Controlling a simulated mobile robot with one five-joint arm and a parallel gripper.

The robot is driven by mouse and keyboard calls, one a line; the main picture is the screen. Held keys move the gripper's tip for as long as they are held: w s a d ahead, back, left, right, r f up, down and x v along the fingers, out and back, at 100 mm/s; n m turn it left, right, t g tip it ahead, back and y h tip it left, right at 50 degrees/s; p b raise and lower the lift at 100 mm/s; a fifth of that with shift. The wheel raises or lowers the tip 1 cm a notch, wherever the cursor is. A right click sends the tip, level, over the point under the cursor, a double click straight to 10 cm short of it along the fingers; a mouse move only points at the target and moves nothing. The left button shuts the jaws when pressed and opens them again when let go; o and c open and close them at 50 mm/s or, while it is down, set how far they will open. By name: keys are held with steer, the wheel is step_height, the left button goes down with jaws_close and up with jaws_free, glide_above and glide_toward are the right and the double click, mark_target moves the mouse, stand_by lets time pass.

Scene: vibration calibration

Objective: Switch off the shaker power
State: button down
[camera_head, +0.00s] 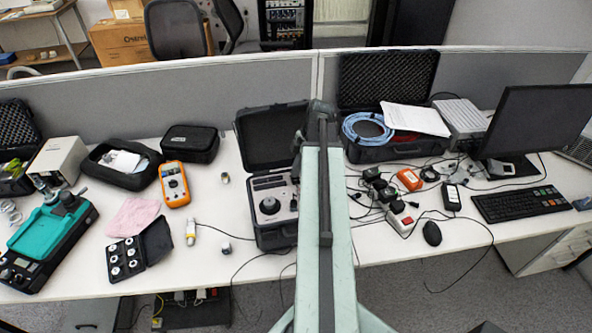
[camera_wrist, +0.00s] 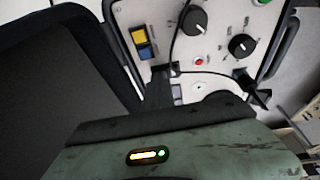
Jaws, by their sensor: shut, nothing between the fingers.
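The shaker unit sits in an open black case (camera_head: 274,235) at the centre of the desk, partly hidden by my arm. In the wrist view its pale control panel (camera_wrist: 215,45) carries two dark knobs, a red button (camera_wrist: 198,62), a yellow square (camera_wrist: 138,36) and a blue square (camera_wrist: 146,52). A green part (camera_wrist: 262,1) shows at the top edge. Which control is the power switch cannot be told. My gripper (camera_wrist: 163,82) is shut and empty, in front of the lower left of the panel; contact cannot be told.
A dark cable (camera_wrist: 172,45) crosses the panel. The case's raised lid (camera_head: 270,135) stands behind the unit. Left are a multimeter (camera_head: 174,184) and a small open case (camera_head: 140,252). Right are chargers, cables, a mouse (camera_head: 432,233) and a keyboard (camera_head: 520,204).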

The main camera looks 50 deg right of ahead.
mark_target(297, 180)
steer(key=shift+s+a, duration=0.1)
steer(key=shift+s, duration=0.05)
steer(key=shift+s+a, duration=0.4)
steer(key=shift+s, duration=0.15)
steer(key=shift+r+p, duration=0.5)
steer(key=shift+p, duration=0.1)
steer(key=r+p, duration=0.4)
steer(key=shift+a+r, duration=0.2)
steer(key=p+v, duration=0.8)
steer(key=shift+s+d+r+p, duration=0.25)
steer(key=shift+d+p, duration=0.05)
steer(key=shift+d, duration=0.05)
